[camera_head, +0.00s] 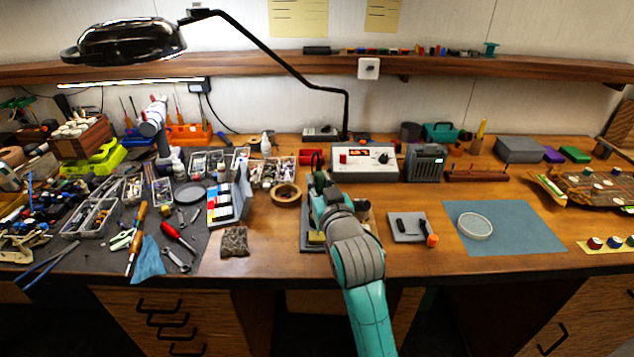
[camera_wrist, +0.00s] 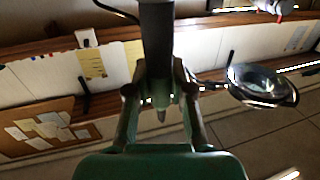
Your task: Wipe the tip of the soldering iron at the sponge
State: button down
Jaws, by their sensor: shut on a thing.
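My gripper (camera_wrist: 160,85) is shut on the soldering iron (camera_wrist: 157,40), whose thick dark handle runs up out of the wrist view between the fingers. A narrower pointed end shows just below the fingers; I cannot tell whether it is the working tip. In the head view my teal and grey arm reaches over the front of the bench and hides most of the gripper and the iron.
The white soldering station (camera_head: 358,162) stands behind my arm, with a dark grey box (camera_head: 424,162) beside it. A tape roll (camera_head: 286,194) lies close on the left, and a grey pad (camera_head: 407,227) on the right. A lamp (camera_head: 130,42) overhangs the left.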

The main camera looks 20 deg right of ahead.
jog(key=shift+s+d, duration=0.2)
jog(key=shift+d, duration=0.35)
dwell(0.8)
jog(key=shift+r, duration=3)
